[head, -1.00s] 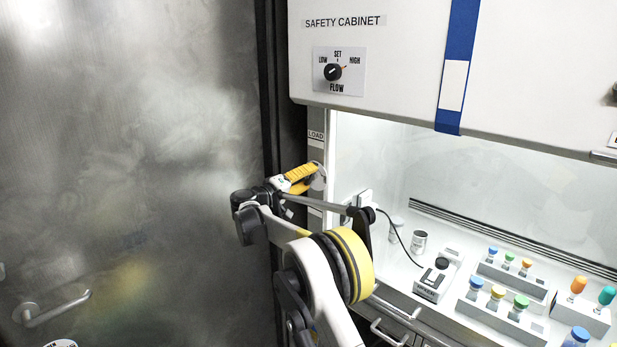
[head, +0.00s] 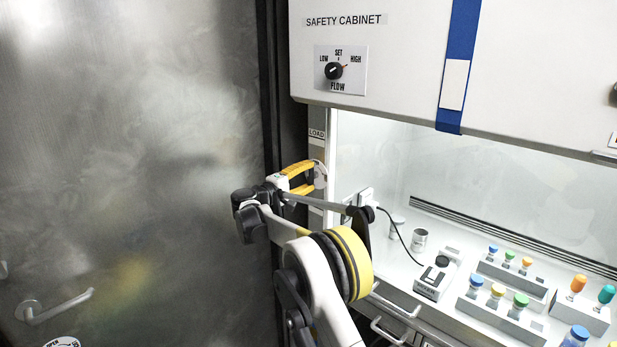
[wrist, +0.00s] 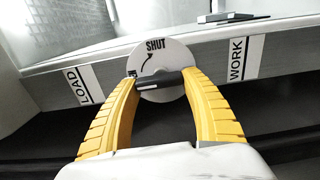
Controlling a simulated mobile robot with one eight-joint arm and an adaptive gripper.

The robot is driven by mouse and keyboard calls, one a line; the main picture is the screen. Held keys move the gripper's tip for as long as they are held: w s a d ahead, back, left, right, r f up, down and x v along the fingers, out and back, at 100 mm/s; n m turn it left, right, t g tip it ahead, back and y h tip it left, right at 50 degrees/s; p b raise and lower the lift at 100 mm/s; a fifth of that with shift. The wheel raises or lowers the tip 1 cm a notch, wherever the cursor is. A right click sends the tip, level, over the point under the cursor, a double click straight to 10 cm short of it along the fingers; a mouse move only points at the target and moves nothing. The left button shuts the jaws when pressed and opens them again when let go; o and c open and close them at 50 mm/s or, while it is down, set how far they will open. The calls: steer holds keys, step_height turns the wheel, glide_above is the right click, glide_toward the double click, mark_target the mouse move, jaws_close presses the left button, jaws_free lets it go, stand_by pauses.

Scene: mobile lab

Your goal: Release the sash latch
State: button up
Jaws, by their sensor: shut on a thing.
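The sash latch is a dark bar (wrist: 160,81) on a round pale plate (wrist: 165,56) marked SHUT with a curved arrow. In the wrist view it sits on a grey post between the LOAD label (wrist: 78,87) and the WORK label (wrist: 239,59). My gripper (wrist: 160,78) has its two yellow fingers shut on the bar, one at each end. In the head view my gripper (head: 316,177) is at the cabinet's left post, and the plate is mostly hidden behind the fingers.
The white sash (head: 400,60) of the safety cabinet hangs above the lit bay. Inside are vial racks (head: 515,280), a small device (head: 436,278) with a cable, and a metal cup (head: 419,240). A metal door (head: 130,150) stands close to the left of my arm.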

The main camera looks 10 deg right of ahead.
steer(key=o, duration=1.2)
steer(key=shift+c, duration=0.2)
steer(key=shift+a, duration=0.1)
steer(key=v, duration=1.2)
